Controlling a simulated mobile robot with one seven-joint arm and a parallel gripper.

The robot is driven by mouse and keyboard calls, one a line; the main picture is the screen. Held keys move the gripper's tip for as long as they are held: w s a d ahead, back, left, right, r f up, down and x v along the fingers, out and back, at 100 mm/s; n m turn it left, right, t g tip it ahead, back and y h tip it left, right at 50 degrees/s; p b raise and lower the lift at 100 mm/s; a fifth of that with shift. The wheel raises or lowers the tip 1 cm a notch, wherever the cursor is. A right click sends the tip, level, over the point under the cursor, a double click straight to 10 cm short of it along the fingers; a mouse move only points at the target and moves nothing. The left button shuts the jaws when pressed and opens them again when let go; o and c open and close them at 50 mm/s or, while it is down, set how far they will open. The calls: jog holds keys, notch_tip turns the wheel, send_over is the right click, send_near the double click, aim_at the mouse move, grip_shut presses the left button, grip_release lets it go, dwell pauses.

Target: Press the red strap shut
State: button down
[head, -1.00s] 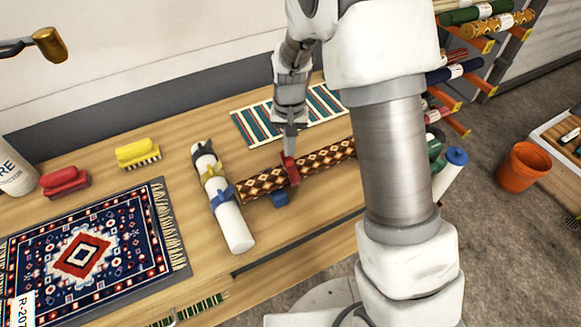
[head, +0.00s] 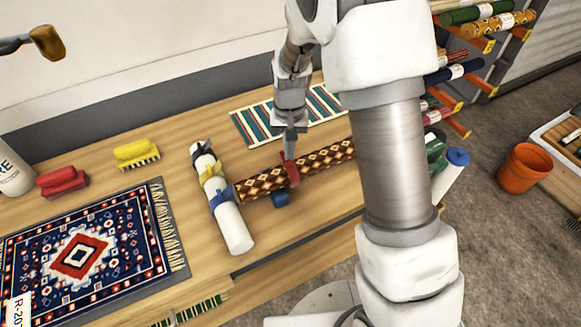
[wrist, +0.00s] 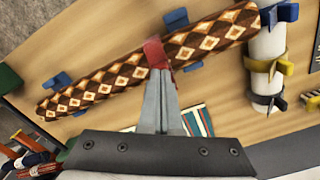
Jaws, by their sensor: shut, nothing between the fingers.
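The red strap (head: 291,171) is around a rolled rug (head: 326,158) with a brown and cream diamond pattern. It also shows in the wrist view (wrist: 154,52), near the middle of the roll. My gripper (head: 290,154) points down at the strap from above. In the wrist view my gripper (wrist: 158,72) has its fingers together, with the tips at the strap and seeming to touch it. The fingers hide part of the strap, so I cannot tell whether it is closed.
Blue supports (head: 280,198) show beside the roll. A white roll with black, yellow and blue straps (head: 232,223) lies close to its left. A striped mat (head: 252,126) lies behind, a patterned rug (head: 125,225) at left.

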notch_tip(320, 180, up, 8)
jog(key=p, duration=0.5)
dwell(0.5)
dwell(0.4)
jog(key=s+d+r+t, duration=0.1)
jog(key=s+d+r, duration=0.25)
jog(key=r, duration=0.45)
jog(key=s+d+r+t, duration=0.1)
jog(key=s+d+r, duration=0.1)
jog(key=s+r, duration=0.4)
jog(key=s+d+r+t, duration=0.1)
jog(key=s+d+r, duration=0.1)
jog(key=s, duration=0.4)
jog(key=s+d+r+n+t, duration=0.1)
jog(key=s+d+r+t, duration=0.1)
jog(key=s+r, duration=0.2)
jog(key=s, duration=0.3)
jog(key=shift+r+t, duration=0.3)
